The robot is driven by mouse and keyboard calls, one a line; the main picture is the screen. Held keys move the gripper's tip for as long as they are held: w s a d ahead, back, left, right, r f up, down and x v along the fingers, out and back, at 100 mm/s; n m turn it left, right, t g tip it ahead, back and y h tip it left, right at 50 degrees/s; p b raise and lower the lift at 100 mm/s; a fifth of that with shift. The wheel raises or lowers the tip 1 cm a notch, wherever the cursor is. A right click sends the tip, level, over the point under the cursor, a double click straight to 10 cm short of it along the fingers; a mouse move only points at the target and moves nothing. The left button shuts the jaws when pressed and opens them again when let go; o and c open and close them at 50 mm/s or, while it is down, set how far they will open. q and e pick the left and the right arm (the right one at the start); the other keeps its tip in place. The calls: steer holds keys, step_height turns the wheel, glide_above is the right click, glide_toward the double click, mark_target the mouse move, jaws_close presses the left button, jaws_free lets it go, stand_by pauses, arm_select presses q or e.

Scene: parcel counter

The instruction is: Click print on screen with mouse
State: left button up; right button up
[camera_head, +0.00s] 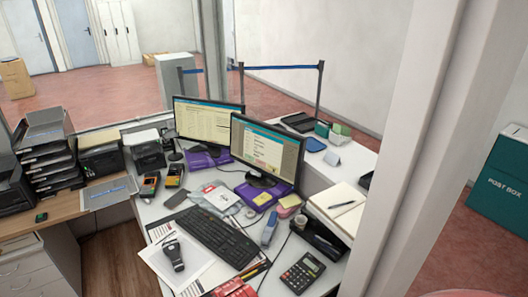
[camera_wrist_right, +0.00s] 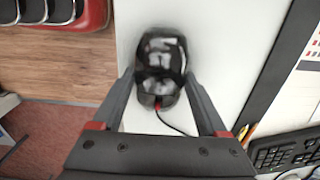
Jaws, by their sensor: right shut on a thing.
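A glossy black mouse (camera_wrist_right: 162,55) with a red accent and a cable sits on a white surface in the right wrist view. My right gripper (camera_wrist_right: 158,80) has one finger on each side of it and is shut on it. I cannot make out the mouse in the head view. Two monitors stand on the counter in the head view: a left monitor (camera_head: 207,122) and a right monitor (camera_head: 266,148), both lit with windows. The text on them is too small to read. My left gripper is not in view.
A black keyboard (camera_head: 213,237) lies in front of the monitors and also shows in the right wrist view (camera_wrist_right: 285,150). A handheld scanner (camera_head: 173,254), a calculator (camera_head: 302,271) and a notebook (camera_head: 338,203) crowd the counter. A white pillar (camera_head: 405,130) rises at the right.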

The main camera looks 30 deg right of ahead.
steer(key=o, duration=1.3)
steer(key=shift+r, duration=0.1)
steer(key=shift+r, duration=0.25)
step_height(320, 180, up, 5)
steer(key=shift+f+b, duration=0.1)
steer(key=shift+b, duration=0.95)
step_height(320, 180, up, 3)
steer(key=shift+w+f+p, duration=0.1)
steer(key=shift+p, duration=0.3)
step_height(320, 180, up, 9)
steer(key=p, duration=0.8)
